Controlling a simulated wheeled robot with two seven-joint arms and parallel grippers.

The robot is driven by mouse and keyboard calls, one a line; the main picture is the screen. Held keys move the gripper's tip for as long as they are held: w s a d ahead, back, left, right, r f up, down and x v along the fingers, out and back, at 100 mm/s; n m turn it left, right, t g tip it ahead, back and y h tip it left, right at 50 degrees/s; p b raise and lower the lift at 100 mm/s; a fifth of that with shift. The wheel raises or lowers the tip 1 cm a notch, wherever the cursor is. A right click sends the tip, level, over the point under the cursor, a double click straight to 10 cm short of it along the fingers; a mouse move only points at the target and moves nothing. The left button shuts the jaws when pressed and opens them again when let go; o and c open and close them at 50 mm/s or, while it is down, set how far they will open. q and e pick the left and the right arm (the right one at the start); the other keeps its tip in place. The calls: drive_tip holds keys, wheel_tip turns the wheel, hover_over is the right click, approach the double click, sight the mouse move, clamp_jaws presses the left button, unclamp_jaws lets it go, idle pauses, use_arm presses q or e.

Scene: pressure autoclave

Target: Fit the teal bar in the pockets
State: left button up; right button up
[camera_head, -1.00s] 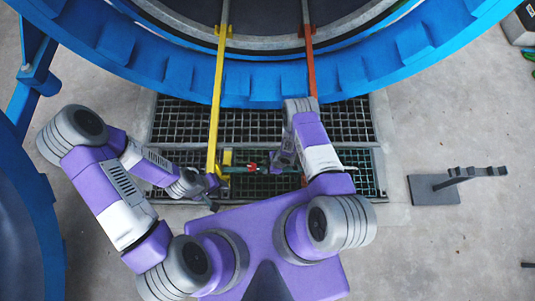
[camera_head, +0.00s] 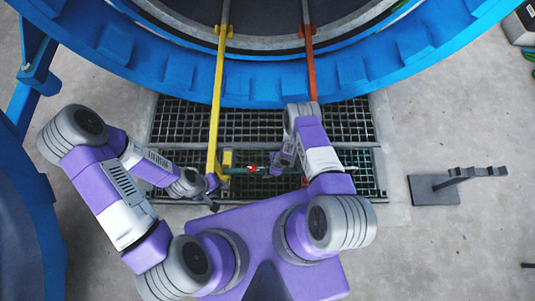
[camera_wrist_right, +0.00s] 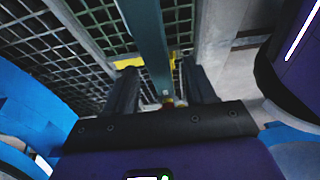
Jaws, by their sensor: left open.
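The teal bar (camera_head: 240,170) lies roughly level across the yellow rail's lower end in the head view, partly hidden by my right arm. A yellow bracket (camera_head: 227,160), which may be a pocket, stands beside it. In the right wrist view the teal bar (camera_wrist_right: 148,35) runs away between the two dark fingers of my right gripper (camera_wrist_right: 163,85), with gaps on both sides. My right gripper (camera_head: 279,164) is over the bar's middle in the head view. My left gripper (camera_head: 212,189) is open near the bar's left end. I cannot tell whether it touches the bar.
A yellow rail (camera_head: 216,105) and an orange rail (camera_head: 311,75) run from the blue autoclave ring (camera_head: 270,85). Dark floor grating (camera_head: 180,120) lies below. A dark grey stand (camera_head: 432,190) is at the right. A blue curved door (camera_head: 25,220) is at the left. Concrete floor at right is mostly clear.

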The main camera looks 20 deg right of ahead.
drive_tip(key=p+v, duration=0.3)
drive_tip(key=v, duration=0.4)
drive_tip(key=shift+d+r, duration=0.15)
drive_tip(key=shift+r, duration=0.1)
idle(0.5)
